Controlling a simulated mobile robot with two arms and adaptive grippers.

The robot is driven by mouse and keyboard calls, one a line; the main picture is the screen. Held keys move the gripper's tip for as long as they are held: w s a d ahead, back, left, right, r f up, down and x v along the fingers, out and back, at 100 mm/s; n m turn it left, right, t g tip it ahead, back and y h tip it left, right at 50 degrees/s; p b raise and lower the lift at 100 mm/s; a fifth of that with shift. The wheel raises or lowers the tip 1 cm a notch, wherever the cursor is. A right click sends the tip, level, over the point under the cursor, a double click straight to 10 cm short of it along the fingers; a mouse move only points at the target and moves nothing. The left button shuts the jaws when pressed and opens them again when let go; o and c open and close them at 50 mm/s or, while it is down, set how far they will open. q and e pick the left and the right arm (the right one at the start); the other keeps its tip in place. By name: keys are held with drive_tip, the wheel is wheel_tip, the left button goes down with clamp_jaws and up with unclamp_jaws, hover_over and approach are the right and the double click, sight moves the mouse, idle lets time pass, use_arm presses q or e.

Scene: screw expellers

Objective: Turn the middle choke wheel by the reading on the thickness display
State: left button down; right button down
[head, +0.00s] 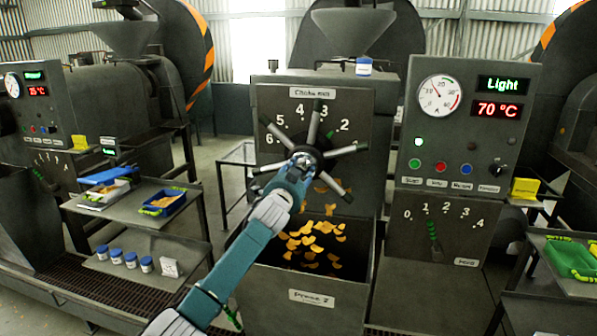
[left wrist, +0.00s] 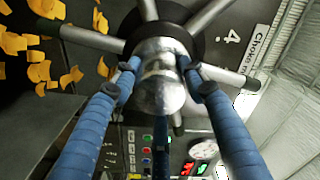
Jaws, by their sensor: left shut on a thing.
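The middle choke wheel (head: 320,158) is on the dark press front in the head view. It has a dark hub and several grey spokes with black tips. The plate behind it reads "Choke mm", with numerals 2 to 6 in an arc. One spoke points nearly straight up, between 3 and 4. My left gripper (head: 301,163) is shut on the wheel's centre. In the left wrist view its blue fingers (left wrist: 158,78) lie on both sides of the shiny round hub knob (left wrist: 160,95). A display (head: 503,85) right of the wheel reads "Light" in green. My right gripper is not in view.
Below the wheel, a bin (head: 312,298) holds yellow flakes. A red 70 °C readout (head: 496,109), a gauge (head: 439,95) and buttons are on the right panel. A lever (head: 433,232) is below them. Shelves with trays and blue-lidded jars (head: 117,256) stand left.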

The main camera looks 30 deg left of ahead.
use_arm(q)
drive_tip(key=shift+d+r+m, duration=0.15)
drive_tip(key=shift+r+m, duration=0.25)
drive_tip(key=shift+r, duration=0.05)
drive_tip(key=c, duration=1.2)
unclamp_jaws()
drive_tip(key=shift+o, duration=1.1)
drive_tip(key=shift+w+d+f, duration=0.1)
drive_tip(key=shift+d, duration=0.1)
drive_tip(key=shift+f, duration=0.1)
drive_tip(key=shift+s+f, duration=0.1)
drive_tip(key=shift+s, duration=0.45)
drive_tip(key=v, duration=1.1)
drive_tip(key=shift+r, duration=0.2)
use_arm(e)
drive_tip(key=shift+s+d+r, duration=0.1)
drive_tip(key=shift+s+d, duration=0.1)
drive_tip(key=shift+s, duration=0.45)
use_arm(q)
drive_tip(key=shift+d, duration=0.15)
